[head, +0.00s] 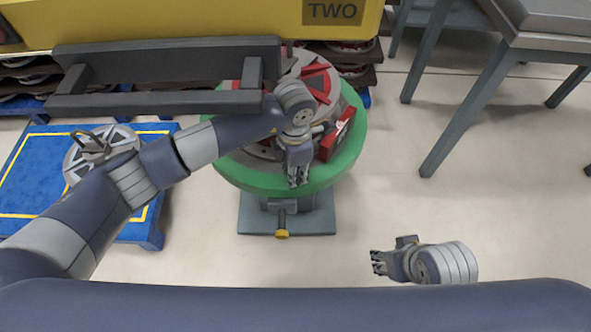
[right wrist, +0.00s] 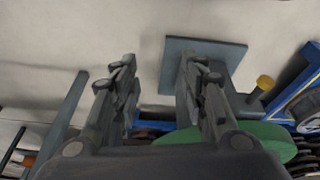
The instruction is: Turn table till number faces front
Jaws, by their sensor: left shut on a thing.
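The round turntable has a green rim (head: 345,158) and stands on a grey base plate (head: 318,222). A grey disc with red parts (head: 318,80) lies on it, and a red block with a pale mark (head: 340,135) stands at its right side. I cannot read a number there. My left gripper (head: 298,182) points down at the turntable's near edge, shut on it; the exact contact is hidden. My right gripper (head: 376,262) is open and empty, apart from the turntable at the lower right. In the right wrist view its fingers (right wrist: 160,88) are spread, with the green rim (right wrist: 275,138) beyond.
A yellow beam marked TWO (head: 210,22) and a dark grey frame (head: 170,62) are behind the turntable. A blue pallet (head: 30,175) with a grey wheel (head: 75,160) is at left. Grey table legs (head: 465,120) stand at right. A yellow-tipped lever (head: 282,234) sticks out in front.

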